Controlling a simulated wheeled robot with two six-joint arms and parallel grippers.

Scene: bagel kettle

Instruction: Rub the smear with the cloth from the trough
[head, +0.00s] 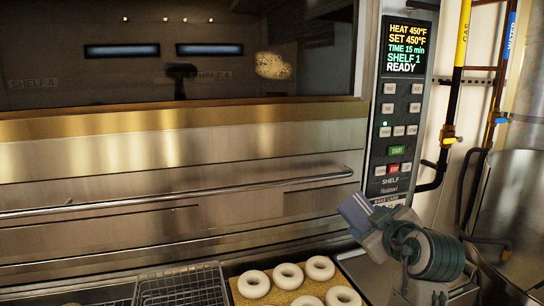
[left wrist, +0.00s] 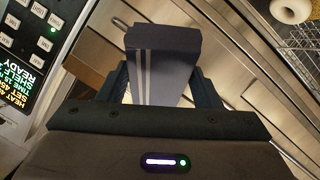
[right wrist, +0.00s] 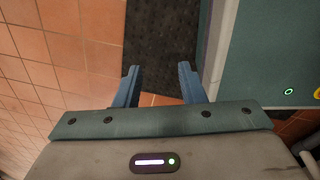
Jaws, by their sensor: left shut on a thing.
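The smear (head: 273,65) is a pale tan blotch on the dark oven window, in the upper middle of the head view. My left gripper (head: 368,226) is shut on the folded cloth (head: 354,211), blue-grey with pale stripes. The cloth is below and to the right of the smear, near the lower end of the control panel, and apart from the smear. In the left wrist view the cloth (left wrist: 160,65) stands out between the fingers. My right gripper (right wrist: 158,70) is open and empty above the floor. I cannot make out the trough.
The oven front has a long handle bar (head: 180,193) below the window. The control panel (head: 397,110) stands right of it, with gas and water pipes (head: 462,70) beyond. Below lie a tray with several pale bagels (head: 287,276) and a wire basket (head: 180,287).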

